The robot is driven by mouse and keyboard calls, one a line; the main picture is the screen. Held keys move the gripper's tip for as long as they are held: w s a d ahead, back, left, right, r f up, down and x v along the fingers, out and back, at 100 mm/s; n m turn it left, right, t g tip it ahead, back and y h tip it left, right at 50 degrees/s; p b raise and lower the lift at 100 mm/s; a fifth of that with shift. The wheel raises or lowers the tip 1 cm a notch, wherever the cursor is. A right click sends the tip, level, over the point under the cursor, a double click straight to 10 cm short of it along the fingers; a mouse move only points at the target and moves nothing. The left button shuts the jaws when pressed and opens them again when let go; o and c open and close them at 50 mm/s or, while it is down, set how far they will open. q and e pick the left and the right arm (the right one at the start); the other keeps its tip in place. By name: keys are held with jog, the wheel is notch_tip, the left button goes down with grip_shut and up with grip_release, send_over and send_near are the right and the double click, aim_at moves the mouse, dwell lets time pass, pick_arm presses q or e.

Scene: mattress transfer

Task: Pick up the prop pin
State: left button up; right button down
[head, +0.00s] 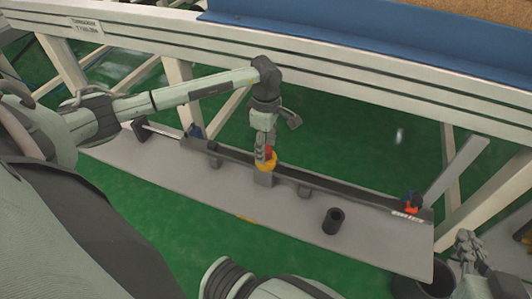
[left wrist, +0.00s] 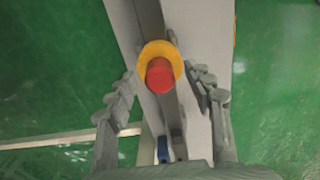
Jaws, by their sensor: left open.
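A piece with a red round top and a yellow collar (head: 268,164) stands on a grey block on the long grey shelf (head: 300,212); it looks like the prop pin, though I cannot be sure. It also shows in the left wrist view (left wrist: 160,76), seen from above. My left gripper (head: 264,152) points down over it. In the left wrist view its open fingers (left wrist: 163,80) lie on either side of the piece, with gaps visible. My right gripper (head: 468,243) is at the lower right edge, away from the piece; its jaw state is unclear.
A black cup-like cylinder (head: 334,221) stands on the shelf, with small dark blocks (head: 304,191) along it. A small red and blue item (head: 411,202) is at the right end. A white frame (head: 340,75) with a blue-edged top runs behind. A dark bin (head: 424,279) stands at lower right.

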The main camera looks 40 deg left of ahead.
pick_arm(q)
jog(key=shift+f, duration=0.4)
grip_shut()
pick_arm(e)
jog(key=shift+w+a+r, duration=0.1)
jog(key=shift+a+r, duration=0.05)
jog(key=shift+r, duration=0.05)
